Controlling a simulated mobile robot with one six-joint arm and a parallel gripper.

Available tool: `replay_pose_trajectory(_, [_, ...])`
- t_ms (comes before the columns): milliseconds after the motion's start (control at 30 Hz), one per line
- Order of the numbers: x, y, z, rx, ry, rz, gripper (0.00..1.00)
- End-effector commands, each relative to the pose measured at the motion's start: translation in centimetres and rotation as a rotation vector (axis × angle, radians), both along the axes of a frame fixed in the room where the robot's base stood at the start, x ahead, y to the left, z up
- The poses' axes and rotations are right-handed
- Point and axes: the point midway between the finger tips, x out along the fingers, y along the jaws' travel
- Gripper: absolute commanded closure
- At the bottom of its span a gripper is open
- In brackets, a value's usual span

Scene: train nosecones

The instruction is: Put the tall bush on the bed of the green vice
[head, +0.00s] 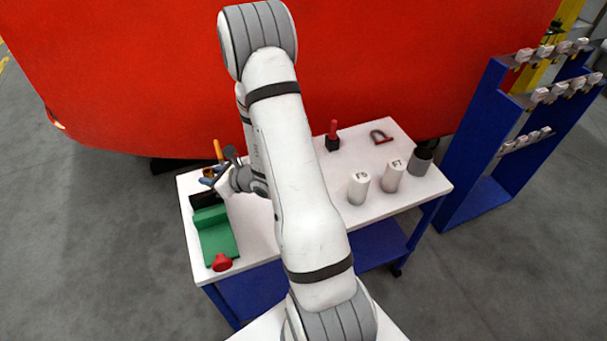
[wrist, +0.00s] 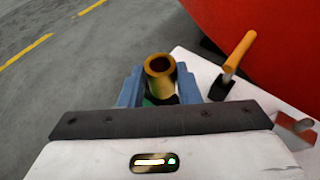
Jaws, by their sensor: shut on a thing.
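A brass-coloured hollow bush (wrist: 160,82) stands upright between the blue fingers of my gripper (wrist: 160,92), which is shut on it. In the head view the bush (head: 209,172) shows small, at my gripper (head: 212,177) over the far left of the table. The green vice (head: 217,238) is at the table's left edge, with a dark jaw block at its far end and a red knob (head: 222,263) at its near end. My gripper is at the vice's far end. A little green shows below the bush in the wrist view; the contact there is hidden.
An orange-handled tool (head: 218,149) stands close beyond my gripper; it also shows in the wrist view (wrist: 239,52). Two white cylinders (head: 358,188), a grey cylinder (head: 420,161), a red-handled tool (head: 332,136) and a shackle (head: 381,136) stand on the white table (head: 420,192).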

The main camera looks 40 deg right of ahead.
Motion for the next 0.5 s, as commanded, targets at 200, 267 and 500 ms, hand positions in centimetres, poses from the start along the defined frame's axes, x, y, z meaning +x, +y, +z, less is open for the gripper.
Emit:
replay_pose_trajectory(200, [0.0, 0.1, 0.0, 0.0, 0.0, 0.003, 0.98])
replay_pose_trajectory(267, [0.0, 0.2, 0.0, 0.0, 0.0, 0.004, 0.98])
replay_pose_trajectory(500, [0.3, -1.6, -0.9, 0.003, -0.003, -0.025, 0.98])
